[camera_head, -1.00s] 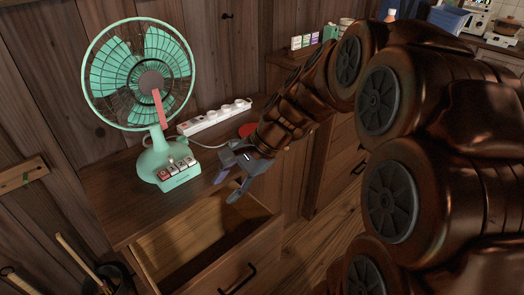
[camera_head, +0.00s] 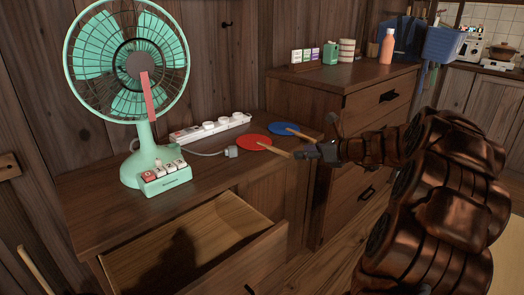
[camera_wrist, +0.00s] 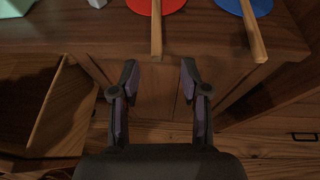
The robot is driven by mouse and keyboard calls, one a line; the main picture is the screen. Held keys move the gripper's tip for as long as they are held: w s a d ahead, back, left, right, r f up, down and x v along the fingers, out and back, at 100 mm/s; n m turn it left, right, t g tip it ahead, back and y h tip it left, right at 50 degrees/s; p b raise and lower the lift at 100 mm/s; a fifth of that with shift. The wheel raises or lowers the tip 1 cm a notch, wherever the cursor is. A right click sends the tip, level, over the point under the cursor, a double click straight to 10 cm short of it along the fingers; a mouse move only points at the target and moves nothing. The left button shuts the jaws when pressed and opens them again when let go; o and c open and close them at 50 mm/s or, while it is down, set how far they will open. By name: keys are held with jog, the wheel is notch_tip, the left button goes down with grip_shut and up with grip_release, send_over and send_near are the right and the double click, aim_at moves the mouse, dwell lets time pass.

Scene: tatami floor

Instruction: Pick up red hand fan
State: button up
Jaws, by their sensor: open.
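The red hand fan (camera_head: 255,142) lies flat on the wooden cabinet top, its wooden handle pointing toward the front edge. It also shows at the top of the wrist view (camera_wrist: 156,30), with the handle end coming down near the space between my fingers. A blue hand fan (camera_head: 286,129) lies beside it to the right, and shows in the wrist view (camera_wrist: 252,30) too. My gripper (camera_wrist: 159,82) is open and empty, with its fingers on either side of the line of the red fan's handle, just short of the handle's end. In the head view my gripper (camera_head: 312,151) is at the cabinet's front edge.
A green electric fan (camera_head: 150,165) stands on the left of the cabinet top (camera_head: 100,215). A white power strip (camera_head: 210,128) and a grey plug (camera_head: 231,151) lie behind and left of the red fan. An open drawer (camera_head: 215,250) juts out below.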

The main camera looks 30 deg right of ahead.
aim_at(283, 151)
jog(key=shift+a+r+b+x, duration=0.15)
jog(key=shift+b+x, duration=0.6)
jog(key=shift+x, duration=0.95)
jog(key=shift+a+r+b+x, duration=0.15)
jog(key=shift+b+x, duration=0.55)
jog(key=shift+x, duration=1)
jog(key=shift+f, duration=0.1)
grip_shut()
